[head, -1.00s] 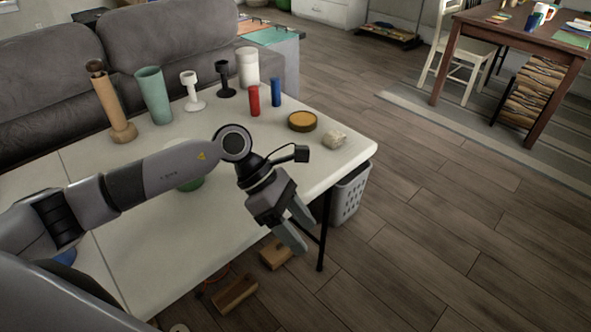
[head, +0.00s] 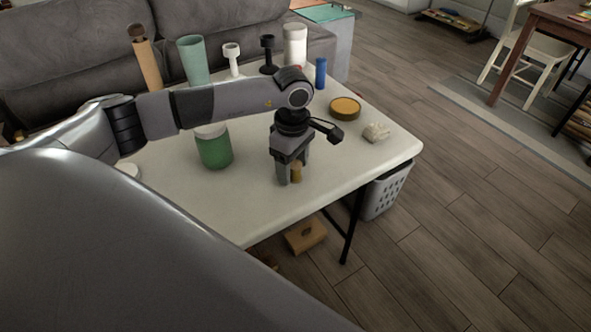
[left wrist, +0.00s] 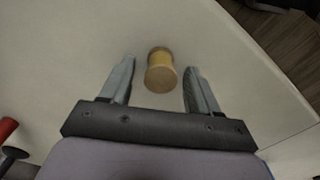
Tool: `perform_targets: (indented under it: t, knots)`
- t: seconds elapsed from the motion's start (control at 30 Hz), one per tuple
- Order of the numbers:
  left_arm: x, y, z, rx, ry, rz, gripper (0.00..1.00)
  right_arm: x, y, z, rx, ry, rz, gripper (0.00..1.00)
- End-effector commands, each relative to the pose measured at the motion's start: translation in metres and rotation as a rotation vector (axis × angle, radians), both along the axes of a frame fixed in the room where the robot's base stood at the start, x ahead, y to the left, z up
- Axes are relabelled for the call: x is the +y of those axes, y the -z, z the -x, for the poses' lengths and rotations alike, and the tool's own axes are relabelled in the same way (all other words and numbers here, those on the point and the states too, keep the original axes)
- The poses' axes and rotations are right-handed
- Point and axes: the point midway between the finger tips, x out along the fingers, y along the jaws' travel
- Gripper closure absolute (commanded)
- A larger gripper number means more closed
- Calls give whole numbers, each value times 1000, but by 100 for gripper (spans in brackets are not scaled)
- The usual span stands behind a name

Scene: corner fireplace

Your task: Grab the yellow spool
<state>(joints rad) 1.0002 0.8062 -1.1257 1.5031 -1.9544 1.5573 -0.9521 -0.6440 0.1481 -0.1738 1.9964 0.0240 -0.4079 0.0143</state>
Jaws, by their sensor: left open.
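The yellow spool (left wrist: 161,68) stands on the white table, with a tan wooden end facing the left wrist camera. It lies between and slightly beyond the tips of my open left gripper (left wrist: 157,75), with a gap on each side. In the head view the left gripper (head: 292,178) points down over the table near its front edge, and the spool (head: 297,173) shows partly behind a finger. My right gripper is not in view.
The white table (head: 350,165) also holds a green jar (head: 214,148), a round yellow-topped tin (head: 345,107), a pale lump (head: 376,132) and a blue cylinder (head: 320,73). Taller items stand along the back. A grey basket (head: 384,195) is below the right edge.

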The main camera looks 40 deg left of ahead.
Motion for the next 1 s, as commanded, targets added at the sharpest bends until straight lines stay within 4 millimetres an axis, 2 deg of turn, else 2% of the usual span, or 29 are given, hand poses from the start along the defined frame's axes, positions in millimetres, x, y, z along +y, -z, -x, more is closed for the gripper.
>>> perform_targets:
  t: [0.27, 0.3, 0.37, 0.43, 0.47, 0.83, 1.0]
  knots:
    - [0, 5, 0, -1, 0, 1, 39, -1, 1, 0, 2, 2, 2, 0]
    - [0, 5, 0, -1, 0, 1, 45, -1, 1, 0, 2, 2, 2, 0]
    - [0, 5, 0, -1, 0, 1, 65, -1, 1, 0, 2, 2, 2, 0]
    - [0, 5, 0, -1, 0, 1, 88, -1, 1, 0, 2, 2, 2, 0]
    - [0, 5, 0, -1, 0, 1, 93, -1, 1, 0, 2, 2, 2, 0]
    - [0, 4, 0, -1, -1, 1, 94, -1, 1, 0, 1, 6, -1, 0]
    - [0, -6, -1, -4, -1, 1, 94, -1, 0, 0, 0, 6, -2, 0]
